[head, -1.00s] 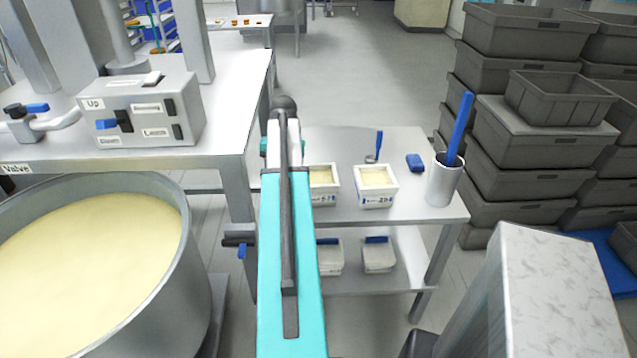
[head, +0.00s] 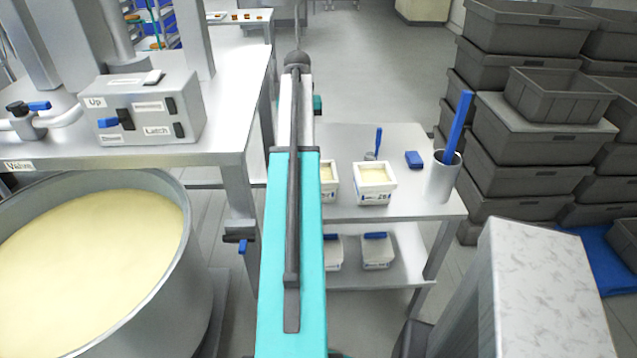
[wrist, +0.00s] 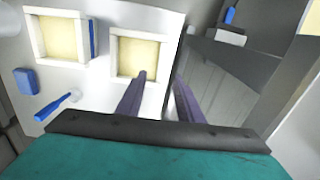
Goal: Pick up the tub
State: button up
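Two white square tubs with pale yellow filling stand side by side on the low steel table. The right tub (head: 373,197) is in clear view in the head view; it shows at the upper left in the wrist view (wrist: 38,38). The left tub (head: 332,190) is partly hidden behind my arm in the head view. In the wrist view this tub (wrist: 115,58) is just ahead of my gripper (wrist: 161,77). The gripper is open, with one finger overlapping the tub's near corner in the picture and the other beyond its side. Contact cannot be told.
A blue block (head: 414,159), a blue-handled tool (head: 378,144) and a metal cup with a blue handle (head: 442,185) share the table (head: 410,205). More tubs (head: 376,252) sit on the shelf below. A large vat (head: 195,260) is left, stacked grey crates (head: 520,150) right.

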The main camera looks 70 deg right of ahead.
jog(key=shift+f+p, duration=0.9)
jog(key=shift+f, duration=3.2)
jog(key=shift+f, duration=0.1)
jog(key=shift+w+f+p, duration=0.15)
jog(key=shift+f+p, duration=0.75)
jog(key=shift+f, duration=0.25)
jog(key=shift+f+p, duration=0.35)
jog(key=shift+f, duration=1)
grip_shut()
jog(key=shift+d+r, duration=0.1)
